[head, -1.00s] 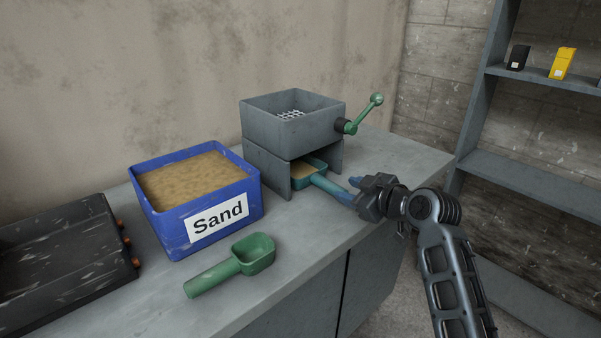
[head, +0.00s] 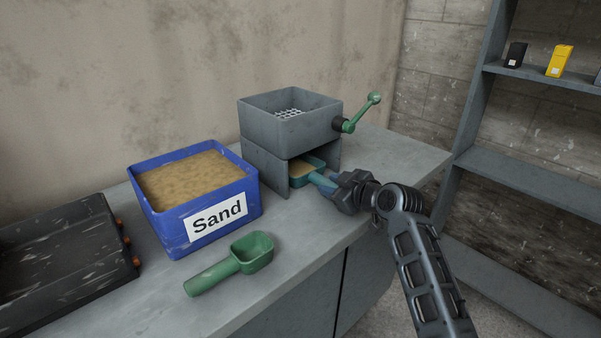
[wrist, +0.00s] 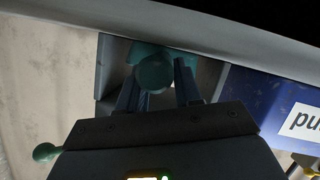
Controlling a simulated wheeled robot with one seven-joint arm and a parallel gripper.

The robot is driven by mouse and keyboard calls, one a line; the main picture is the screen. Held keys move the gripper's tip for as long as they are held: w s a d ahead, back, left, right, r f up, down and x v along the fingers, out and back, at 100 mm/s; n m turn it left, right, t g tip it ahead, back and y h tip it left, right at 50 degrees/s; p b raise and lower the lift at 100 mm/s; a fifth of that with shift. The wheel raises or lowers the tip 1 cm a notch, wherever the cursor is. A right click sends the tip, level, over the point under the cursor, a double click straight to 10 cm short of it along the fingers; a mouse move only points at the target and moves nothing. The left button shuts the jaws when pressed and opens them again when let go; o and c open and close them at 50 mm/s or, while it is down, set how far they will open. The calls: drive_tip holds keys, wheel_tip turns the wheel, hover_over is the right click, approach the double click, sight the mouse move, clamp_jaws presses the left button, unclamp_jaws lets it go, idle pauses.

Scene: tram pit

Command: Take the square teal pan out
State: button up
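The square teal pan (head: 313,163) sits in the opening under the grey sifter box (head: 290,122), with sand in it. Its handle sticks out of the opening toward my arm. My gripper (head: 330,183) is at the handle. In the wrist view the round end of the teal handle (wrist: 155,73) lies between the two fingers of my gripper (wrist: 158,88). The fingers are apart, with a visible gap beside the handle on the right. The pan's far part is hidden inside the sifter.
A green crank (head: 362,112) sticks out from the sifter's right side. A blue sand bin (head: 167,218) stands to the left. A green scoop (head: 232,267) and a dark tray (head: 55,257) lie on the bench. Bare bench top (head: 410,158) shows right of the sifter.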

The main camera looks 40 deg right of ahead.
clamp_jaws()
drive_tip(key=shift+r, duration=0.1)
